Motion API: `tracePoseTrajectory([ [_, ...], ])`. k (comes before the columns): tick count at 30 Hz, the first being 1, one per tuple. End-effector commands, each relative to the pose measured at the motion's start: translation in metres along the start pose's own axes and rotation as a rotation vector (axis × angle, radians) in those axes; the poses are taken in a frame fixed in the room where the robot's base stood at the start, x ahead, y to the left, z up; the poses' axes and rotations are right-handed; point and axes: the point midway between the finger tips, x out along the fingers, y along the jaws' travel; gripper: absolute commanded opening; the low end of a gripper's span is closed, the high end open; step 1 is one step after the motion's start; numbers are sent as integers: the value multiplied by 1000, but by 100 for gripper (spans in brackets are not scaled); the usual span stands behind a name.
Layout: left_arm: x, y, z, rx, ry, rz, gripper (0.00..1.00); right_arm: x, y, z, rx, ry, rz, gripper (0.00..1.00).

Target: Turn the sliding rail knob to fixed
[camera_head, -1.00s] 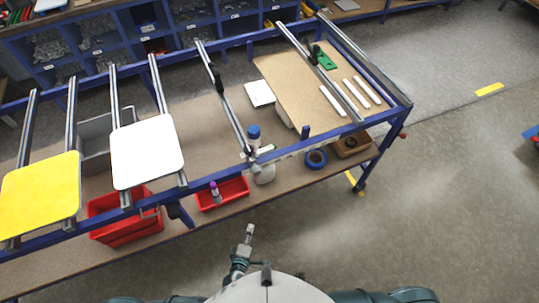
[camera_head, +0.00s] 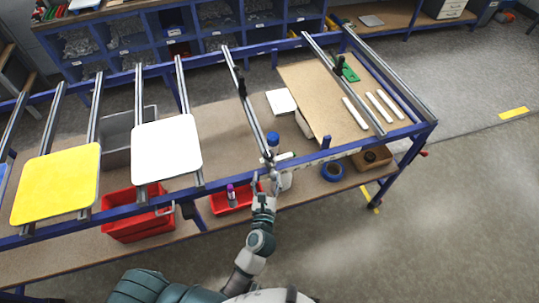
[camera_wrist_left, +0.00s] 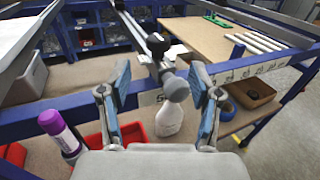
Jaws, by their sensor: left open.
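The sliding rail (camera_head: 252,118) is a silver bar across the blue frame, and it also shows in the left wrist view (camera_wrist_left: 140,40). My left gripper (camera_head: 264,186) is just in front of the front beam, close to the knob. In the left wrist view its fingers (camera_wrist_left: 161,78) are spread, with the knob in the gap between them, seemingly untouched. My right gripper is not in view.
A white spray bottle (camera_wrist_left: 170,118) stands behind the knob. A red bin (camera_head: 228,204) holds a purple-capped bottle (camera_wrist_left: 62,132) left of the gripper. White (camera_head: 166,148) and yellow (camera_head: 56,184) signs lie on rails at left. Blue tape (camera_head: 332,171) lies at right. Open floor lies in front.

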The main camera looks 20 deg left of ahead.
Motion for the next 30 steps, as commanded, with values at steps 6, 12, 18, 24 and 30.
tracePoseTrajectory([
  [6, 52, 0, 2, 3, -3, 0, 64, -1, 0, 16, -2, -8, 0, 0],
  [12, 81, 0, 0, 3, -1, 0, 64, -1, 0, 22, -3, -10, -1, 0],
  [18, 92, 0, 0, 3, -1, 0, 64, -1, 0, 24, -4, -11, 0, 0],
  [24, 92, 0, 0, 3, -1, 0, 64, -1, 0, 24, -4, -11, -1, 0],
  [30, 92, 0, 0, 3, 0, 0, 21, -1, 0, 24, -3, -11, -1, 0],
])
